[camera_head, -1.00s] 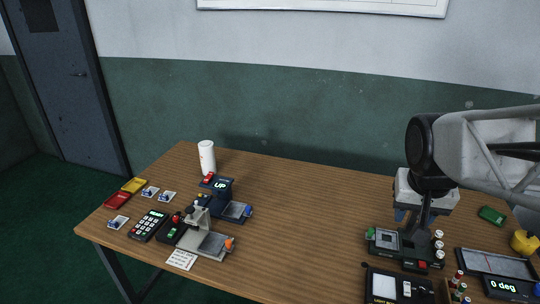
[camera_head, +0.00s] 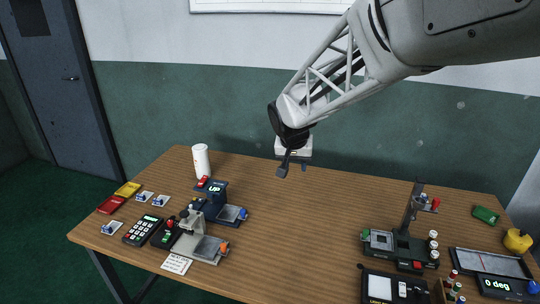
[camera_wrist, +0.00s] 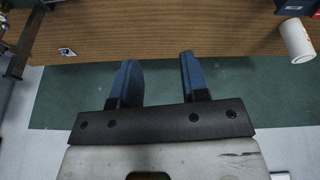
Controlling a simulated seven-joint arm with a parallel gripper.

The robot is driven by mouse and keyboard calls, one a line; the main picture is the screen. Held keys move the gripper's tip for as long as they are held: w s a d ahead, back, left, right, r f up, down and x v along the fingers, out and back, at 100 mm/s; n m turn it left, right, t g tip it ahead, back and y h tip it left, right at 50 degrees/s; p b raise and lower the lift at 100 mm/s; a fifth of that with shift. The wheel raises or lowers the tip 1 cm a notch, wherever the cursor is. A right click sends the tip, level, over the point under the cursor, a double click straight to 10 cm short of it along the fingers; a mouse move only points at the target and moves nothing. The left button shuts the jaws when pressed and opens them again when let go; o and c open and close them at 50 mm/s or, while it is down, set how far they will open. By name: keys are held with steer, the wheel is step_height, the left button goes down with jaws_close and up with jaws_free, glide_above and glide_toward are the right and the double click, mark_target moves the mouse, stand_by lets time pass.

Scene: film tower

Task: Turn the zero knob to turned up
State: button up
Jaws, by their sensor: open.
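No label reading "zero" is legible, so I cannot tell for certain which knob is the zero knob. A blue knob (camera_head: 534,287) sits beside the "0 deg" display (camera_head: 497,285) at the far right. Another blue knob (camera_head: 243,214) is on the dark device with the "UP" display (camera_head: 214,189), and an orange knob (camera_head: 223,247) is on the grey microscope-like device (camera_head: 193,236), both at the left. My gripper (camera_head: 292,169) is open and empty above the back middle of the table, apart from all the knobs. Its two blue fingers (camera_wrist: 157,62) show spread in the wrist view.
A white cylinder (camera_head: 201,161) stands behind the left devices; it also shows in the wrist view (camera_wrist: 297,39). A dark device with a post (camera_head: 408,250), a black panel (camera_head: 395,288) and a tray (camera_head: 490,262) occupy the right. The wooden table's (camera_head: 310,230) middle is clear.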

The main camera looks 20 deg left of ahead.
steer(key=w+a+f, duration=0.2)
steer(key=a+f, duration=0.2)
steer(key=a, duration=0.5)
steer(key=w+a+f, duration=0.2)
steer(key=a+f, duration=0.3)
steer(key=a, duration=0.5)
steer(key=n+y, duration=0.1)
steer(key=n, duration=0.1)
glide_toward(191, 205)
steer(key=shift+s+f+t, duration=0.3)
steer(key=shift+f, duration=0.2)
steer(key=shift+x, duration=3.85)
steer(key=shift+w, duration=0.1)
steer(key=shift+c, duration=0.3)
jaws_close()
